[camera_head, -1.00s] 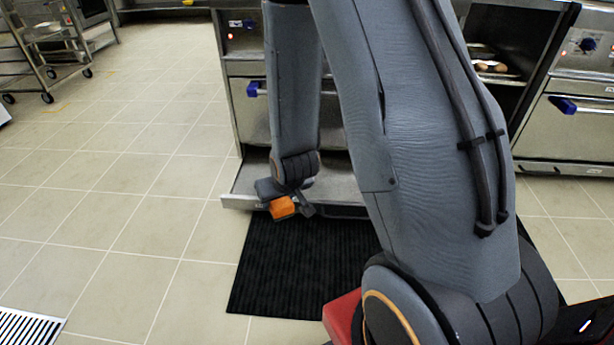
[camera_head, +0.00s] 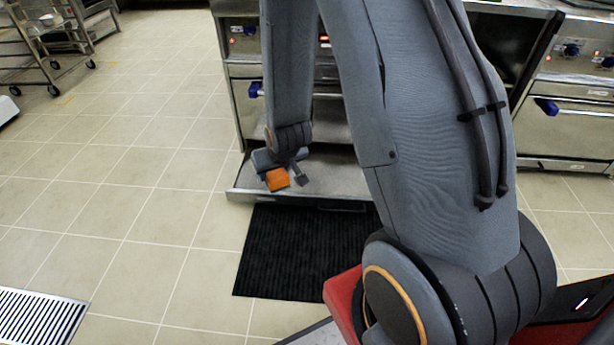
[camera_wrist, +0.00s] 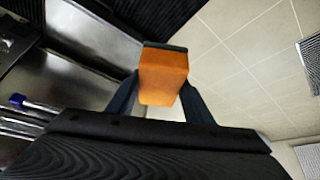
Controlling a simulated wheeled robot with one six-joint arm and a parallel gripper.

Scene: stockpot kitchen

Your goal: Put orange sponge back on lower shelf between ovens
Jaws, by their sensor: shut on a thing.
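The orange sponge (camera_head: 277,179) is held in my gripper (camera_head: 284,178), low in front of the left oven (camera_head: 330,115). In the wrist view the sponge (camera_wrist: 163,78), orange with a dark edge layer, sits between the two fingers of my gripper (camera_wrist: 163,88), which are shut on it. In the head view it hangs over the open metal drawer or tray (camera_head: 245,182) at the oven's base. The shelf opening between the ovens (camera_head: 500,45) is mostly hidden behind my arm.
The right oven (camera_head: 570,125) has a blue-ended handle. A black ribbed mat (camera_head: 285,255) lies in front of the open drawer. A wheeled rack (camera_head: 50,50) stands at the far left, and a floor grate (camera_head: 38,315) is near left. The tiled floor between is clear.

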